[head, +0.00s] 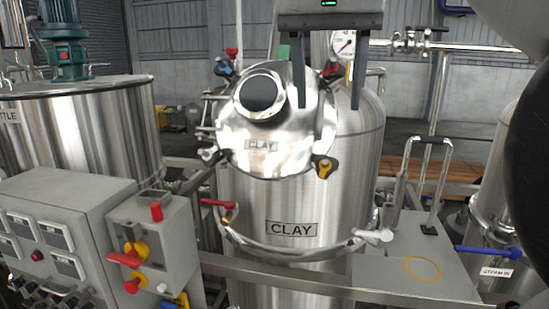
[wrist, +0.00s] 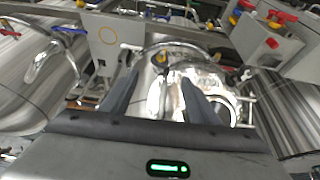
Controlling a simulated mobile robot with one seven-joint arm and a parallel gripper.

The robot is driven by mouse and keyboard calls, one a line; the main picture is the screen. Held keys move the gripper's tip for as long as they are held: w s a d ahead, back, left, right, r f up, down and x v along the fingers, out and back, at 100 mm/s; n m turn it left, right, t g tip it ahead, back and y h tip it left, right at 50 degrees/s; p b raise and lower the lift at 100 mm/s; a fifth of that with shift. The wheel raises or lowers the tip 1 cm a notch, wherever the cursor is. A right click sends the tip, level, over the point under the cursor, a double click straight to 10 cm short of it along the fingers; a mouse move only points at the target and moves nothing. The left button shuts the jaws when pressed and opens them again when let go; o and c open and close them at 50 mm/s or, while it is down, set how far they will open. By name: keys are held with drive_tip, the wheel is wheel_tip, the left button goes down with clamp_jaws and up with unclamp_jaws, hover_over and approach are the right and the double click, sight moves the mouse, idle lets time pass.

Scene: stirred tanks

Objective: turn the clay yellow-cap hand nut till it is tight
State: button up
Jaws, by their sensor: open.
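The clay tank (head: 300,205) is a steel cylinder with a CLAY label. Its round, shiny lid (head: 240,140) also carries a CLAY label and a short neck with a dark opening. The yellow-cap hand nut (head: 325,166) is at the lid's lower right rim; its dark arms show, its thread does not. A yellow spot that looks like this nut shows in the wrist view (wrist: 160,58), just beyond the fingertips. My gripper (head: 328,104) is open and empty, pointing down above the lid's right side, apart from the nut. The wrist view shows both fingers (wrist: 157,78) spread.
Other hand nuts with red (head: 232,52), blue (head: 222,68) and whitish (head: 209,155) parts sit around the lid. A pressure gauge (head: 343,43) and pipe are behind. A control box (head: 155,240) stands at left, a grey box with a handle (head: 410,265) at right.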

sight(326, 155)
drive_tip(key=b+x, duration=0.2)
drive_tip(key=x, duration=1.1)
drive_tip(key=shift+a+f+b, duration=0.1)
drive_tip(key=shift+f+b, duration=0.2)
drive_tip(key=shift+f, duration=0.05)
drive_tip(key=shift+c, duration=0.3)
drive_tip(key=c, duration=1)
